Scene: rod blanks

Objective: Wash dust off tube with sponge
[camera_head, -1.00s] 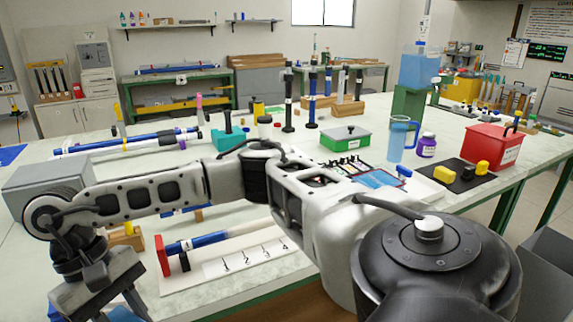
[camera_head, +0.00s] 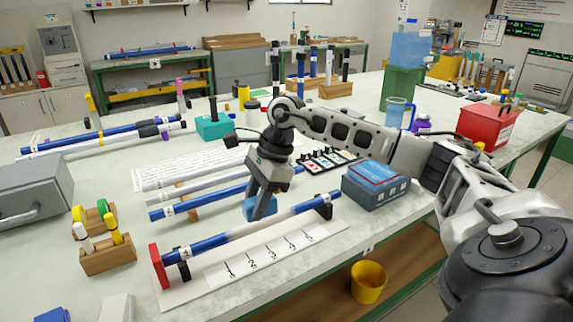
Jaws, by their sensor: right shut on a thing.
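A blue tube (camera_head: 205,245) lies on a white stand (camera_head: 300,255) with a red end stop and black supports. Its middle stretch looks pale and greyish, with clean blue on both sides. My left gripper is not in view.
More blue and white tubes (camera_head: 200,205) lie behind the stand. A wooden block with coloured markers (camera_head: 108,256) is at left, near a grey box (camera_head: 35,190). A blue box (camera_head: 375,186) stands at right. A yellow bucket (camera_head: 368,281) sits below the table edge.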

